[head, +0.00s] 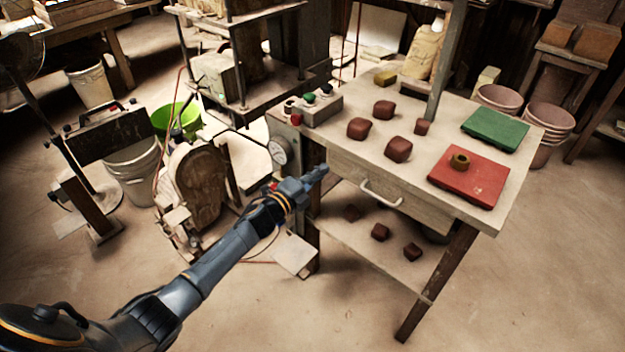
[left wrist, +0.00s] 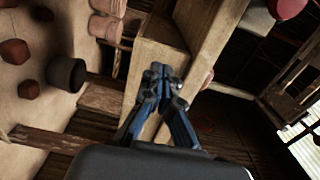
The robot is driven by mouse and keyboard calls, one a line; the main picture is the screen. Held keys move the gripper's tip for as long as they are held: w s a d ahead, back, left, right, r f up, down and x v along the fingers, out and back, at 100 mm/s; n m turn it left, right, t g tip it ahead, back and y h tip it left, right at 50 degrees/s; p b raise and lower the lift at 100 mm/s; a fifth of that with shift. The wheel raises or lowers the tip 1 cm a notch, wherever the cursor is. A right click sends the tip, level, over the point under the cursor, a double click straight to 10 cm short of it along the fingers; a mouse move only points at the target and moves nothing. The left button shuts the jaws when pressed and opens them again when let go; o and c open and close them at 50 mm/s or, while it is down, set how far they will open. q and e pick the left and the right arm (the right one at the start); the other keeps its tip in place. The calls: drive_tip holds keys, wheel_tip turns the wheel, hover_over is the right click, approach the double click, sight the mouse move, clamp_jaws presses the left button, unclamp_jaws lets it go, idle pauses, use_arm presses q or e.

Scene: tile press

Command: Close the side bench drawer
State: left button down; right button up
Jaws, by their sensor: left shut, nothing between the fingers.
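The side bench drawer has a pale wooden front (head: 415,207) under the bench top in the head view, with a light curved handle (head: 381,194). How far it stands out is hard to tell from here. My left gripper (head: 318,173) is shut and empty, just left of the drawer front's left end, with a small gap seeming to lie between them. In the left wrist view the shut fingertips (left wrist: 163,73) are in front of a wooden part of the bench (left wrist: 163,45); the handle does not show there. My right gripper is not in view.
The bench top (head: 345,152) holds brown clay lumps (head: 398,149), a red board (head: 470,178) with a small ring, a green board (head: 495,130) and a button box (head: 316,108). A lower shelf (head: 345,235) holds more lumps. The floor in front is clear.

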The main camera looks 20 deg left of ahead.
use_arm(q)
drive_tip(key=v, duration=1.1)
drive_tip(key=s+a+f+n+g+y+p, duration=0.15)
drive_tip(key=s+f+n, duration=0.35)
drive_tip(key=f, duration=0.5)
drive_tip(key=s+a+f+n+g+y, duration=0.1)
drive_tip(key=s+f+n+g+y, duration=0.15)
drive_tip(key=s+f, duration=0.55)
drive_tip(key=s+a+f+n+g+y+p, duration=0.1)
drive_tip(key=s+f+n+g+y, duration=0.25)
drive_tip(key=f, duration=0.85)
drive_tip(key=s+d+f+n+g, duration=0.2)
drive_tip(key=s+f+n, duration=0.1)
drive_tip(key=s, duration=0.8)
drive_tip(key=s+d+f+n+g+h+p, duration=0.1)
drive_tip(key=s+d+f+n+g, duration=0.1)
drive_tip(key=s+f, duration=0.4)
drive_tip(key=s+d+f+n+g+p, duration=0.1)
drive_tip(key=s+d+f+n+g, duration=0.1)
drive_tip(key=s, duration=1.5)
wheel_tip(320, 180, down, 4)
drive_tip(key=shift+r+n+g, duration=0.25)
drive_tip(key=shift+n+g, duration=0.55)
drive_tip(key=shift+g, duration=0.45)
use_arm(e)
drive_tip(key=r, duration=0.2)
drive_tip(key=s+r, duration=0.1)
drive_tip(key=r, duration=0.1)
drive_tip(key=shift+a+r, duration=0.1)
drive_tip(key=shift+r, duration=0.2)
